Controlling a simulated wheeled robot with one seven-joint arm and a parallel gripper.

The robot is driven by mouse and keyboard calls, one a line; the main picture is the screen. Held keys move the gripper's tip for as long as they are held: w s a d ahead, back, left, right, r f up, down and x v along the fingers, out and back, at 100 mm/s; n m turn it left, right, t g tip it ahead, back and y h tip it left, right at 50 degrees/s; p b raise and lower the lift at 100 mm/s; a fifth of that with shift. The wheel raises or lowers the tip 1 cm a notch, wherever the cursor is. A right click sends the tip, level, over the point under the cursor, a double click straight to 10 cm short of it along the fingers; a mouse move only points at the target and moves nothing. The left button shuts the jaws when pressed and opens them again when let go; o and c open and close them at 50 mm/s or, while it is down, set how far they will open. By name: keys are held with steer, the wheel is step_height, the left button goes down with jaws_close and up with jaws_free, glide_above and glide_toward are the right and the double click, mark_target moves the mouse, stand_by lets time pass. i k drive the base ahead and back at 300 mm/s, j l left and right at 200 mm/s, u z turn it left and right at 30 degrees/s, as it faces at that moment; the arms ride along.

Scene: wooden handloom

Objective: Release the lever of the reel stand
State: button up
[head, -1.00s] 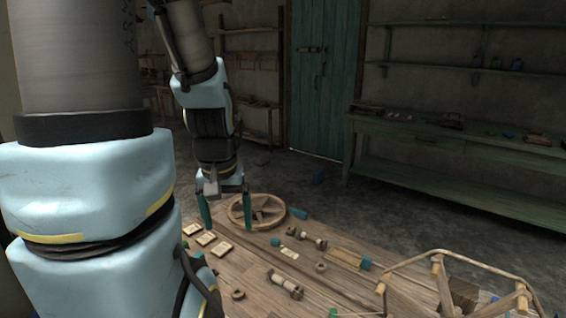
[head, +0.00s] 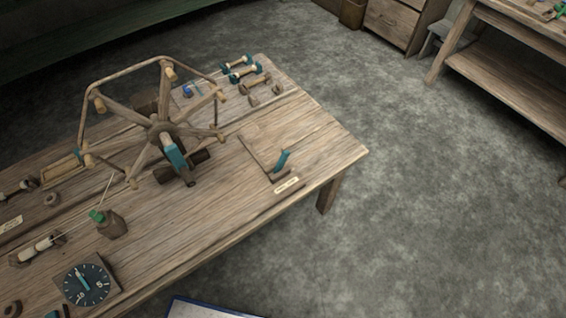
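The reel stand (head: 157,127) stands on the wooden table in the head view, a wheel-like wooden frame with spokes and outer bars. A teal block (head: 175,157) sits on its near side below the hub. A small teal lever-like handle (head: 282,160) tilts up from the table to the right of the reel, beside a thin dark bar and a small pale label (head: 287,185). I cannot tell from this view which teal part is the stand's lever. My gripper is out of view.
The wooden table (head: 325,150) ends at a right corner, with open grey floor (head: 420,200) beyond it. Several bobbins (head: 240,70) lie behind the reel. A workbench (head: 510,70) stands at the upper right.

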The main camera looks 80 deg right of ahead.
mark_target(283, 158)
steer(key=k+j, duration=0.1)
steer(key=k, duration=0.35)
steer(key=z, duration=1.7)
steer(key=k+l, duration=0.05)
